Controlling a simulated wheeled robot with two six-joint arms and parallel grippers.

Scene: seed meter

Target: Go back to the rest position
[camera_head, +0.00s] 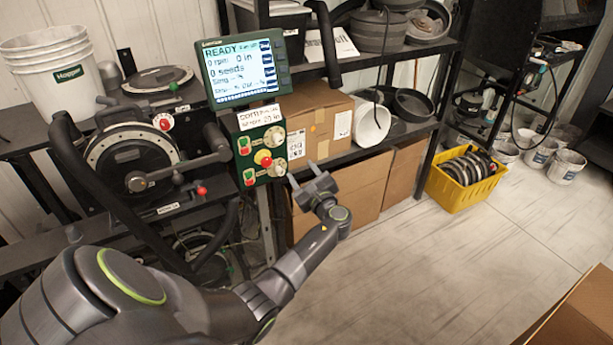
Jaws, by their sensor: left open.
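My left gripper (305,178) is open and empty. Its arm comes in from the lower left, and its fingers point up toward the green control box (262,150). The box carries green, red and yellow buttons and white knobs. The fingertips are close to the box's lower right corner in the picture; I cannot tell whether they touch it. Above the box a monitor (241,72) reads READY, 0 rpm and 0 seeds. My right gripper is not in view.
The seed meter stand (133,160) with a round disc housing and a white hopper bucket (55,75) is at left. Black shelves hold cardboard boxes (312,125) behind the gripper. A yellow crate (465,180) stands on the floor. Another box (580,315) is at lower right. Open floor (440,270) lies between.

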